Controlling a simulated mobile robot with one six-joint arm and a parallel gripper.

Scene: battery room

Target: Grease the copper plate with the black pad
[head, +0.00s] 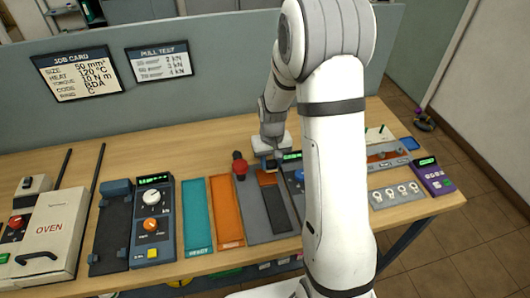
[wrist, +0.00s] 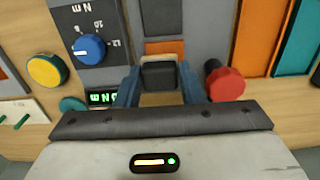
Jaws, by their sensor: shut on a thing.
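My gripper (wrist: 160,68) is shut on a black pad (wrist: 160,76), a dark block held between its two blue fingers in the wrist view. The copper plate (wrist: 165,47) shows as an orange-brown patch on a grey bed just beyond the pad. In the head view my gripper (head: 270,163) is low over the bench, at the far end of the copper plate (head: 266,179). I cannot tell whether the pad touches anything beneath it. The pad is not clearly seen in the head view.
A red knob (head: 240,165) stands close to my gripper. An orange tray (head: 226,210) and a teal tray (head: 197,213) lie left of the grey bed. A dial box (head: 152,215) and an oven (head: 50,230) are farther left. A purple meter (head: 433,176) sits at the right.

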